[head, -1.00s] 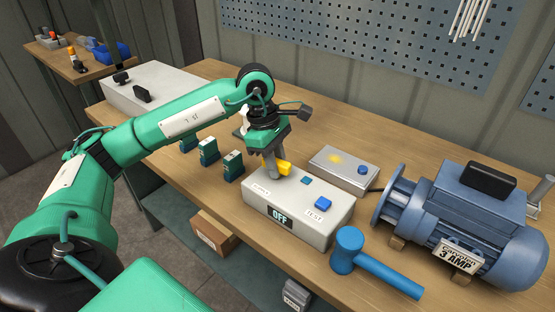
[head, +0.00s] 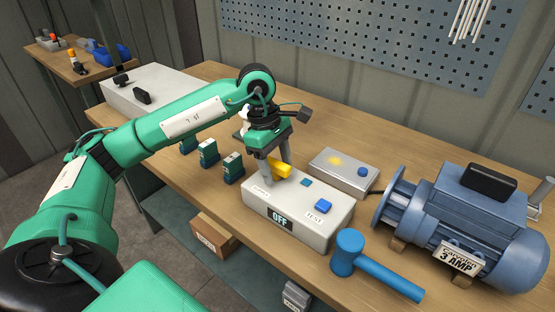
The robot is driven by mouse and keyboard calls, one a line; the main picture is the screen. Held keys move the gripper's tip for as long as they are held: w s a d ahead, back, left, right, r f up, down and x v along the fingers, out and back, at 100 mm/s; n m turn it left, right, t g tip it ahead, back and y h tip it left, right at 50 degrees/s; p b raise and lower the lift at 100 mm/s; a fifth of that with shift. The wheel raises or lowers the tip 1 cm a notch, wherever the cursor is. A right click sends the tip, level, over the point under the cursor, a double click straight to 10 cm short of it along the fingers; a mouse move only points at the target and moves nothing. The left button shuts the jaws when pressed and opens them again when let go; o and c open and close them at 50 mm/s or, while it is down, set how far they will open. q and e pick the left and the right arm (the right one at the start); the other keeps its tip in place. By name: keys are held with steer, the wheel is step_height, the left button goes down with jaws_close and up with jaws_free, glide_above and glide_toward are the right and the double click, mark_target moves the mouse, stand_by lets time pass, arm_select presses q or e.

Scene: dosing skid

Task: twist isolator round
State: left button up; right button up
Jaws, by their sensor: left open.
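The isolator is a yellow handle (head: 281,169) on the left part of the top of a light grey box (head: 327,229). The box has a dark display on its front reading OFF (head: 280,218), a blue button and a small teal square on top, and a TEST label. My left gripper (head: 277,174) points down over the box with its jaws open. Its fingers are at the yellow handle and partly hide it. I cannot tell whether they touch it. My right gripper is not in view.
A blue mallet (head: 374,266) lies in front of the box. A blue motor (head: 460,225) marked 3 AMP stands to the right. A flat grey box (head: 343,170) with a blue button sits behind. Several small green blocks (head: 233,166) stand left of the box.

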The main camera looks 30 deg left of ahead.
arm_select(q)
steer(key=shift+d+r+p+v, duration=0.1)
steer(key=shift+d+p+v, duration=0.15)
steer(key=shift+p+v, duration=0.6)
steer(key=shift+d+r+p+v, duration=0.1)
steer(key=shift+d+p+v, duration=0.2)
steer(key=shift+v, duration=1.1)
steer(key=shift+d+p+v, duration=0.25)
steer(key=shift+p+v, duration=0.35)
steer(key=shift+v, duration=0.5)
steer(key=shift+f, duration=0.1)
